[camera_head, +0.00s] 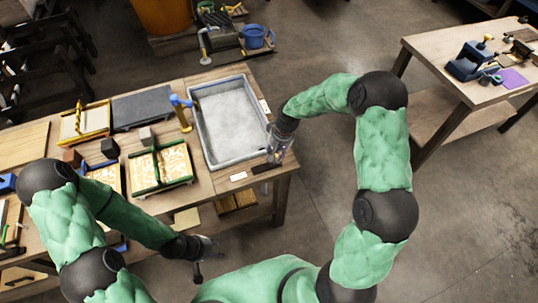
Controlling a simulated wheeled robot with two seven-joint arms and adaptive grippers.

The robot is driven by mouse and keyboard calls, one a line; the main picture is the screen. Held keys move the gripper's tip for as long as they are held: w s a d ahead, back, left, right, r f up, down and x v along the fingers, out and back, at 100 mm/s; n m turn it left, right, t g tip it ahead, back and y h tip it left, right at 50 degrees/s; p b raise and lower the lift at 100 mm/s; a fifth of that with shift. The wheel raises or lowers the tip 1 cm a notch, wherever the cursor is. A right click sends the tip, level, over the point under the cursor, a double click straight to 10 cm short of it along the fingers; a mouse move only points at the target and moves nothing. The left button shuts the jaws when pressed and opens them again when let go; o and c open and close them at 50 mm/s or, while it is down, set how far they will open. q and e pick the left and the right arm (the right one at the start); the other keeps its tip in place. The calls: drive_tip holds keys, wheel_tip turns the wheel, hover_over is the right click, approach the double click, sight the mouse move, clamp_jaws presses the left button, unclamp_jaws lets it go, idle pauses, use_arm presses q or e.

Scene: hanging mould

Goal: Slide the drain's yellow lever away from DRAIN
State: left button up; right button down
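A grey rectangular vat (245,158) with pale, wet-looking contents stands at the right end of the wooden bench. My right gripper (274,158) points down at the vat's front right corner, beside its outer wall. Its fingers are small and partly hidden, so I cannot tell whether they are open or holding anything. I cannot make out the drain's yellow lever; the gripper covers that corner. A small white label (238,176) lies in front of the vat, its writing too small to read. My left gripper (204,262) hangs empty off the bench's front edge, its fingers apart.
A blue-topped yellow fitting (182,118) stands left of the vat. A green-handled mould frame (160,169), a dark slab (141,109) and dark blocks (110,148) crowd the bench. Another workbench (468,85) stands at the right. The floor between is clear.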

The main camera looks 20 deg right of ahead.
drive_tip(key=shift+d, duration=0.2)
drive_tip(key=c, duration=1)
unclamp_jaws()
drive_tip(key=shift+o, duration=0.3)
drive_tip(key=shift+d, duration=0.15)
drive_tip(key=shift+r, duration=0.15)
wheel_tip(320, 180, up, 12)
drive_tip(key=d, duration=0.2)
drive_tip(key=shift+s+f, duration=0.2)
drive_tip(key=shift+f, duration=0.05)
drive_tip(key=shift+d, duration=0.1)
